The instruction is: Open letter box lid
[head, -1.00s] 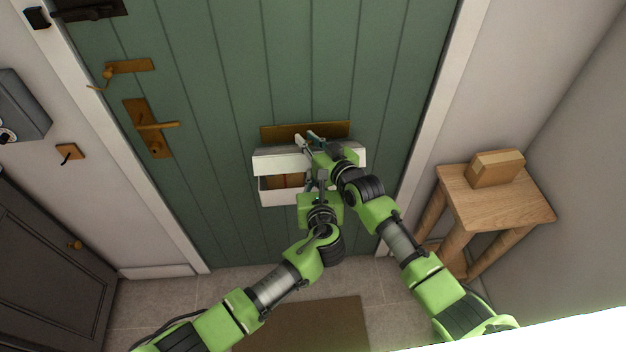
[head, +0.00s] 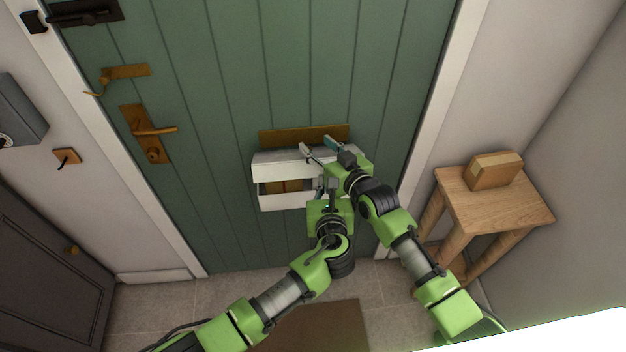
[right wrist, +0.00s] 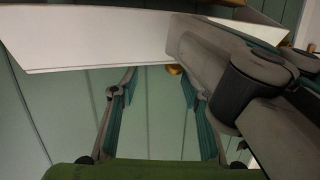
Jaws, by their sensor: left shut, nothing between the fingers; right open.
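The white letter box (head: 285,202) is mounted on the green door below a brass plate (head: 290,137). Its white top part, which looks like the lid (head: 275,163), spans its width, and brown contents show through the front gap below. My right gripper (head: 318,145) is open and empty over the top right of the box. My left gripper (head: 325,184) is shut and empty in front of the box's right part, just below the right one. In the right wrist view, the right gripper's fingers (right wrist: 156,88) are apart beneath a white panel; whether they touch it is unclear.
A wooden stool (head: 497,206) with a cardboard box (head: 493,170) stands at the right. A brown doormat (head: 320,325) lies below. A brass door handle (head: 155,130) is at the left of the door. My two arms are close together.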

